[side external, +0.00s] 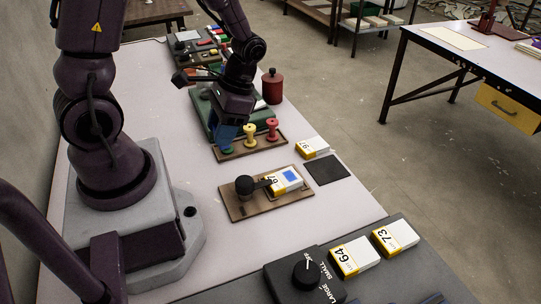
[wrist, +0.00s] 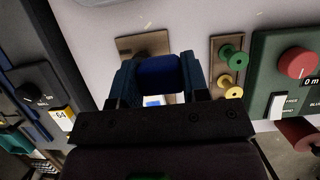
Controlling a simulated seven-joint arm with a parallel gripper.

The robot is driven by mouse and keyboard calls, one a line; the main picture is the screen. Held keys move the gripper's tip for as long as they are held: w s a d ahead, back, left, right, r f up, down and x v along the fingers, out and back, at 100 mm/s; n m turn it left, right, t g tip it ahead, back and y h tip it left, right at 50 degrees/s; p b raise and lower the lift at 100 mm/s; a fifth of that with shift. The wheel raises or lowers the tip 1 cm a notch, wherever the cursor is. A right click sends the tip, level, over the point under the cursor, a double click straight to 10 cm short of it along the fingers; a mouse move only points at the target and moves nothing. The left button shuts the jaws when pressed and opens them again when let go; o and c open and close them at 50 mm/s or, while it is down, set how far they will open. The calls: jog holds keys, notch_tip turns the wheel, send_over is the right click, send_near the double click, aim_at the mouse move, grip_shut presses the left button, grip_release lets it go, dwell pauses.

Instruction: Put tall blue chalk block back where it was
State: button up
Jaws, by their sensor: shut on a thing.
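My gripper (wrist: 158,76) shows its two blue fingers in the wrist view, shut on a dark blue block (wrist: 160,72), which looks like the blue chalk block. In the side view my gripper (side external: 226,138) hangs over the left end of a wooden spool rack (side external: 262,148), by the green spool. The held block is hard to tell from the blue fingers there, and its lower end is hidden. The block's former place cannot be made out.
A wooden board (side external: 236,208) carries a black-knobbed lever and a box marked 67 with a blue patch (side external: 290,176). Yellow (side external: 249,134) and red (side external: 272,129) spools stand on the rack. A dark pad (side external: 327,170) lies nearby. A knob unit (side external: 303,275) is in front.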

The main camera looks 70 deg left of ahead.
jog(key=w+a+f, duration=0.1)
jog(key=w+f, duration=0.2)
jog(key=w, duration=0.1)
jog(key=w+a+f, duration=0.2)
jog(key=w+f, duration=0.1)
jog(key=w, duration=0.1)
jog(key=w+a+f, duration=0.1)
jog(key=w+f, duration=0.2)
jog(key=w, duration=0.1)
jog(key=shift+w+a+f, duration=0.35)
jog(key=shift+f, duration=1.55)
jog(key=o, duration=1)
jog(key=shift+f, duration=0.15)
jog(key=shift+c, duration=0.2)
